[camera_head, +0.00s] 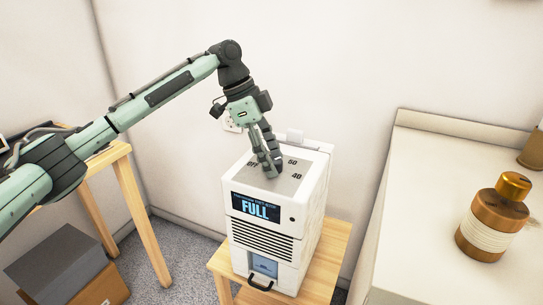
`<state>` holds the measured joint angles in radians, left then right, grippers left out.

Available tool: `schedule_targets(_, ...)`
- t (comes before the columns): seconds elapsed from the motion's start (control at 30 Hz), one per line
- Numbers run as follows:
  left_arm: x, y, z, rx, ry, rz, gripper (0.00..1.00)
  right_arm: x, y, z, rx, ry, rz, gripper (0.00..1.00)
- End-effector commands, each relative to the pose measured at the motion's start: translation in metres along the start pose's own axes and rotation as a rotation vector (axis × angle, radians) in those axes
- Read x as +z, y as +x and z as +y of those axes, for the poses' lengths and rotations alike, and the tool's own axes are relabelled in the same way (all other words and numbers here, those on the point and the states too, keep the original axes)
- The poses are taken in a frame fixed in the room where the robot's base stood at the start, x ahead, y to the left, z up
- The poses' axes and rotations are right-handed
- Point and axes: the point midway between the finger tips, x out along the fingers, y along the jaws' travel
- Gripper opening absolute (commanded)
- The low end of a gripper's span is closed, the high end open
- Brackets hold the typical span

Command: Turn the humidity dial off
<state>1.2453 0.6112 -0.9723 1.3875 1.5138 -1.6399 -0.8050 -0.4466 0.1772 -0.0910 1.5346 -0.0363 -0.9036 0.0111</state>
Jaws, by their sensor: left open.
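A white dehumidifier (263,222) stands on a small wooden stool (327,250) in the middle of the head view. Its front display (256,208) reads "FULL". The grey top panel (289,185) carries the marks "OFF", "50" and "40". My left gripper (271,173) points down onto this panel, between the "OFF" and "40" marks. It is open. The humidity dial is hidden by the fingers, so I cannot tell its setting or whether the fingers touch it. My right gripper is not in view.
A white counter (440,200) at right bears a copper-coloured bottle (487,220). A wooden table (125,185) stands at left, with a grey box (52,262) on a brown box below. A wall outlet (231,122) is behind my gripper. Carpet shows between table and stool.

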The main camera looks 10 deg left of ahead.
Motion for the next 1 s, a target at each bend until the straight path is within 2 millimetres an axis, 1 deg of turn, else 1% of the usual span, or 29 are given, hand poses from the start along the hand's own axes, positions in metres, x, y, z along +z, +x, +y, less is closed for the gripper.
schedule_targets(0.17, 0.000, 0.000, 0.000, 0.000, 0.001, 0.000, 0.53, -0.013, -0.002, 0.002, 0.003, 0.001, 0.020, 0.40)
schedule_targets(0.2, 0.000, 0.000, 0.000, 0.000, 0.001, 0.000, 0.50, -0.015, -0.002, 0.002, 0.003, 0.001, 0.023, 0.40)
schedule_targets(0.33, 0.000, 0.000, 0.000, 0.000, 0.001, 0.000, 0.34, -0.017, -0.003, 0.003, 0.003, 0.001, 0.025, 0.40)
schedule_targets(0.5, 0.000, 0.000, 0.000, 0.000, 0.001, 0.000, 0.13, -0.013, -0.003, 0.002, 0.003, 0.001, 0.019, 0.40)
schedule_targets(0.6, 0.000, 0.000, 0.000, 0.000, 0.001, 0.000, 0.03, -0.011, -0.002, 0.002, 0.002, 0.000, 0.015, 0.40)
schedule_targets(0.83, 0.000, 0.000, 0.000, -0.008, -0.018, 0.000, 0.03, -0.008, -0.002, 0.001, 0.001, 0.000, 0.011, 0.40)
schedule_targets(1.0, 0.000, 0.000, 0.001, -0.034, -0.080, 0.001, 0.03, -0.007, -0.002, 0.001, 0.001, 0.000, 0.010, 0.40)
